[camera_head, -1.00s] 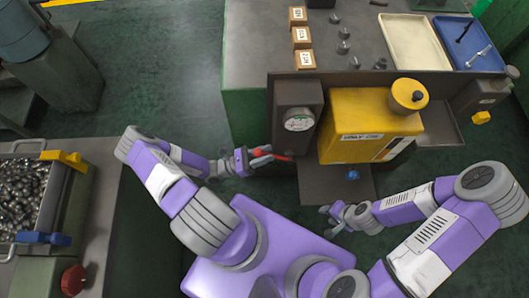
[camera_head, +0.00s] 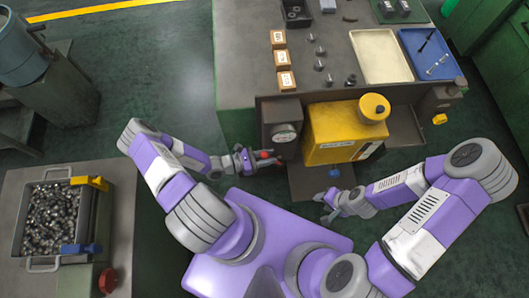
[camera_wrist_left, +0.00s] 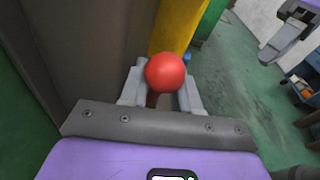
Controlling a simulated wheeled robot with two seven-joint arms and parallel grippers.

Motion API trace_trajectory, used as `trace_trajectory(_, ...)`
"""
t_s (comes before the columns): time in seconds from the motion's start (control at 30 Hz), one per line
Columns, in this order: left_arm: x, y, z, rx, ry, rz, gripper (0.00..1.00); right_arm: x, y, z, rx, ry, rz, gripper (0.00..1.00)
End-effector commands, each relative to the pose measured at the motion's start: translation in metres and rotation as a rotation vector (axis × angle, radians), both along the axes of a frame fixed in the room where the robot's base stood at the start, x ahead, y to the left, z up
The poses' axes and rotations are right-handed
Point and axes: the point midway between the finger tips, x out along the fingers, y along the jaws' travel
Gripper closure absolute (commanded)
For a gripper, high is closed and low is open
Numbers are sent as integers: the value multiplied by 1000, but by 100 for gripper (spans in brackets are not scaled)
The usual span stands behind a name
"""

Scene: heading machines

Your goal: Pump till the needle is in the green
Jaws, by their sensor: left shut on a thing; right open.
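A gauge with a pale round dial (camera_head: 285,133) sits on the dark grey pump housing (camera_head: 281,112) in the head view. Its needle is too small to read. Beside it stands a yellow oil tank (camera_head: 335,135) with a round cap (camera_head: 374,107). My left gripper (camera_head: 262,160) is at the front of the housing, shut on the red-knobbed pump lever (camera_head: 264,154). In the left wrist view the red ball knob (camera_wrist_left: 165,72) stands between the fingers (camera_wrist_left: 160,95). My right gripper (camera_head: 329,203) is open and empty, low in front of the tank and apart from it.
On the bench (camera_head: 235,60) lie small labelled wooden blocks (camera_head: 284,57), several metal parts, a cream tray (camera_head: 380,57) and a blue tray (camera_head: 432,55). A bin of metal parts (camera_head: 52,217) stands at left. Green floor (camera_head: 150,75) lies open between.

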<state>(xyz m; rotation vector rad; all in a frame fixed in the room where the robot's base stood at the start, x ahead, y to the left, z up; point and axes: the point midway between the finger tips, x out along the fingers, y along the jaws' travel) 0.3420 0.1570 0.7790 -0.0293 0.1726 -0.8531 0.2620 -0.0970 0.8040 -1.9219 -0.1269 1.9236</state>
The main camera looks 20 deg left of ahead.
Motion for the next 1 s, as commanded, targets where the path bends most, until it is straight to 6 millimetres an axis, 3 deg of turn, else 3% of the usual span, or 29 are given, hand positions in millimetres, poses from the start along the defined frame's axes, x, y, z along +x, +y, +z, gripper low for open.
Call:
trace_trajectory(0.03,3,-2,10,8,1,3,100,0,0,11,0,0,0,56)
trace_trajectory(0.23,6,-6,10,51,25,3,100,0,0,24,0,0,0,56)
trace_trajectory(0.8,8,-8,8,70,35,4,100,0,0,28,0,0,0,56)
trace_trajectory(0.83,8,-8,8,70,35,4,68,0,0,28,0,0,0,56)
trace_trajectory(0.9,8,-8,8,71,36,4,57,0,0,28,0,0,0,56)
trace_trajectory(1.0,8,-8,8,72,37,4,56,0,0,28,0,0,0,56)
